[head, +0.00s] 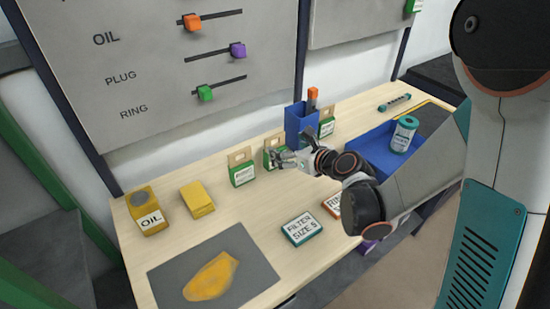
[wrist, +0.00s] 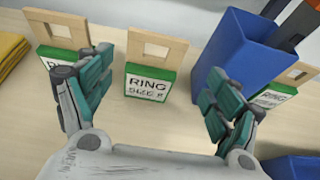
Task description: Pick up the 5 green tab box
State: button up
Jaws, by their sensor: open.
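Three green-and-white boxes with tan hang tabs stand along the back of the table: a left one (head: 242,174), a middle one (head: 268,158) and a right one (head: 326,128). In the wrist view the middle box (wrist: 150,83) reads "RING SIZE", its number too blurred to read. The left box (wrist: 58,58) is partly hidden by a finger. The right box (wrist: 270,97) is partly behind the blue holder. My gripper (head: 284,158) is open and empty; its fingers (wrist: 160,72) stand apart on either side of the middle box in the wrist view.
A tall blue holder (head: 298,122) with an orange-topped item stands close right of the middle box. A yellow OIL container (head: 147,215), yellow block (head: 197,199), grey mat (head: 168,275) and FILTER box (head: 302,228) lie around. A blue tray (head: 374,148) holds a teal-and-white can (head: 403,134).

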jog(key=shift+a+b+x, duration=0.2)
jog(key=shift+b+x, duration=0.4)
jog(key=shift+x, duration=0.95)
jog(key=shift+a+b+x, duration=0.15)
jog(key=shift+b+x, duration=0.4)
jog(key=shift+x, duration=1.05)
jog(key=shift+s+r, duration=0.2)
jog(key=shift+r, duration=0.05)
jog(key=c, duration=1.2)
